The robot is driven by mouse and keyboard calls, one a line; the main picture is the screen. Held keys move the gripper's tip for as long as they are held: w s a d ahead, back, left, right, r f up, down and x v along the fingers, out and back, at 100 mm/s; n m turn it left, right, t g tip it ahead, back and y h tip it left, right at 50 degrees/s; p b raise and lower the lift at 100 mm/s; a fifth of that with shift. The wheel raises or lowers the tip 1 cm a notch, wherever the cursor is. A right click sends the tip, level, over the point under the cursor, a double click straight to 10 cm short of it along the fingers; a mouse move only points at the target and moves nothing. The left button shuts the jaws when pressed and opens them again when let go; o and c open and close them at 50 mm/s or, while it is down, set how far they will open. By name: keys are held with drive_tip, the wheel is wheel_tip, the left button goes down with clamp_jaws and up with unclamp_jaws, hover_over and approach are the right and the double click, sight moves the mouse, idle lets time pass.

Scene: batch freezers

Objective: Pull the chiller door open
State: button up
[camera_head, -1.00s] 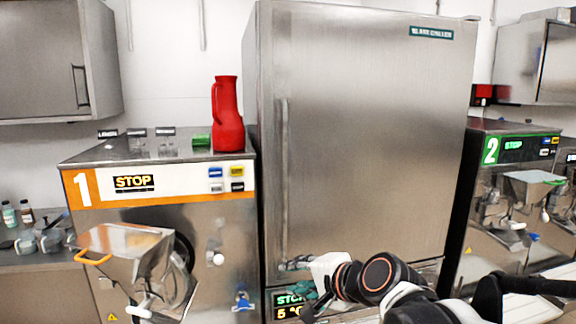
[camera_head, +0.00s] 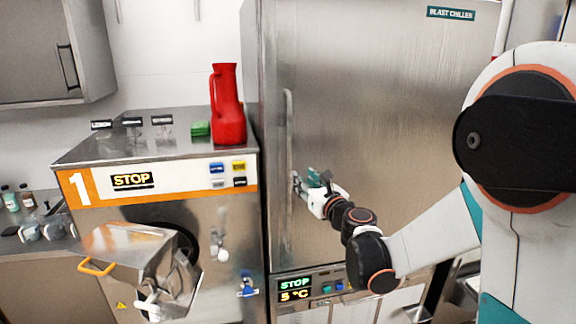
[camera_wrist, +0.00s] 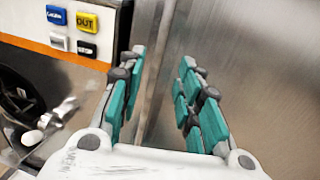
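The chiller door (camera_head: 370,110) is a tall brushed-steel panel and looks shut. Its handle (camera_head: 289,130) is a thin vertical bar along the door's left side. My gripper (camera_head: 308,184) is beside the lower half of the handle, just to its right in the head view. In the wrist view my gripper (camera_wrist: 158,92) has its two teal-padded fingers spread apart, with steel of the chiller behind the gap.
Batch freezer 1 (camera_head: 150,188) stands close on the left, with a steel chute (camera_head: 125,245) sticking out in front. A red jug (camera_head: 227,105) stands on its top. The chiller's control panel (camera_head: 310,286) is below the door. My arm covers the right side.

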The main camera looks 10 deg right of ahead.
sight(290, 167)
drive_tip(key=w, duration=0.3)
drive_tip(key=w+a, duration=0.1)
drive_tip(key=w, duration=0.3)
drive_tip(key=w+a, duration=0.1)
drive_tip(key=w, duration=0.3)
drive_tip(key=shift+a+p, duration=0.1)
drive_tip(key=shift+p, duration=0.2)
clamp_jaws()
